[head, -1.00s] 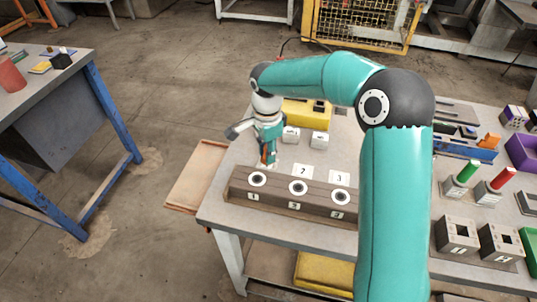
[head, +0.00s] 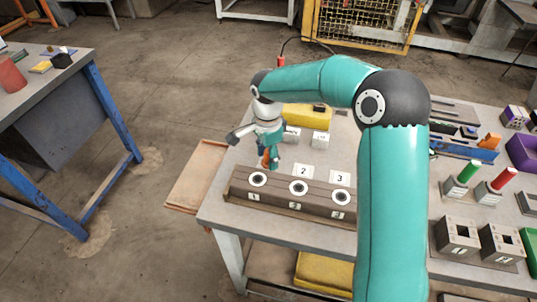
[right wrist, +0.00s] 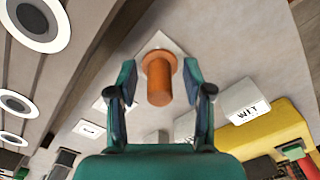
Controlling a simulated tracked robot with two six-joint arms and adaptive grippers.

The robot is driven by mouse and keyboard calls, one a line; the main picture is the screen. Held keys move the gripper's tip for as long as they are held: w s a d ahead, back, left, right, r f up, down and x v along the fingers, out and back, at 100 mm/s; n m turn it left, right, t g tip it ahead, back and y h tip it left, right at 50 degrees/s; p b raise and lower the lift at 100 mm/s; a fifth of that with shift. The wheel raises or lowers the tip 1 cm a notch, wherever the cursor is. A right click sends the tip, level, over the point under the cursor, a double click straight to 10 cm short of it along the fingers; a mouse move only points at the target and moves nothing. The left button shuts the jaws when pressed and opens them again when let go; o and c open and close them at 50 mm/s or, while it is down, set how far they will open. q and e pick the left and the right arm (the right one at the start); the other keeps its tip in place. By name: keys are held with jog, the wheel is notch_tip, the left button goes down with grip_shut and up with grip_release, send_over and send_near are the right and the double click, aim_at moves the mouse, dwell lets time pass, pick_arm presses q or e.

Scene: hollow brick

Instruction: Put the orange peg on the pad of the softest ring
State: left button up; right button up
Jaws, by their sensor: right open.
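The orange peg (head: 266,158) stands upright with its wide base on a white pad (right wrist: 162,42), behind the brown hollow block (head: 290,199). The peg also shows in the right wrist view (right wrist: 158,80). Three white rings with dark centres sit on the block, by labels 1 (head: 258,180), 2 (head: 298,187) and 3 (head: 338,192). Pads 2 (head: 303,171) and 3 (head: 339,178) lie bare behind it. My right gripper (right wrist: 160,85) is open, its fingers on either side of the peg with gaps showing. Any number on the peg's pad is hidden. My left gripper is out of view.
Two white blocks (head: 320,140) and a yellow box (head: 308,115) stand behind the pads. Green (head: 468,171) and red (head: 502,179) pegs stand in holders at the right, near grey socket blocks (head: 458,234). My right arm covers the table's middle.

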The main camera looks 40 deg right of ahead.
notch_tip(320, 180, up, 12)
dwell(0.5)
dwell(0.4)
